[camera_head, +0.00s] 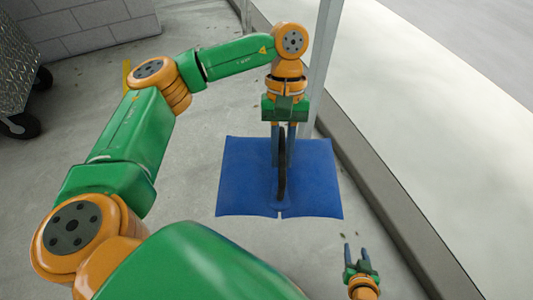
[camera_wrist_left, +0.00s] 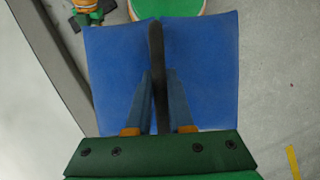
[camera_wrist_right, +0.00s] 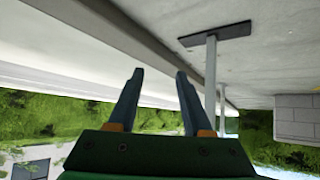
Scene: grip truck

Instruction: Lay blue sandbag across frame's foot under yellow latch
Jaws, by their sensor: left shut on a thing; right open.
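The blue sandbag (camera_head: 315,185) is in the middle of the head view, its two halves spread on either side of a dark strap handle (camera_head: 282,178). My left gripper (camera_head: 283,160) is above the bag, shut on this handle. The left wrist view shows the handle between its fingers (camera_wrist_left: 158,78) and the blue bag (camera_wrist_left: 210,60) below. I cannot tell whether the bag touches the ground. A grey frame post (camera_head: 319,70) stands behind my left gripper. In the right wrist view the post (camera_wrist_right: 211,85) meets a dark flat foot (camera_wrist_right: 215,34). I see no yellow latch. My right gripper (camera_head: 357,252) is open and empty.
A kerb (camera_head: 385,185) runs along the right, beside a pale raised surface (camera_head: 450,110). A metal cart (camera_head: 15,70) and a block wall (camera_head: 85,28) are at the upper left. A yellow ground strip (camera_head: 127,75) lies behind my left arm. Grey floor lies left of the bag.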

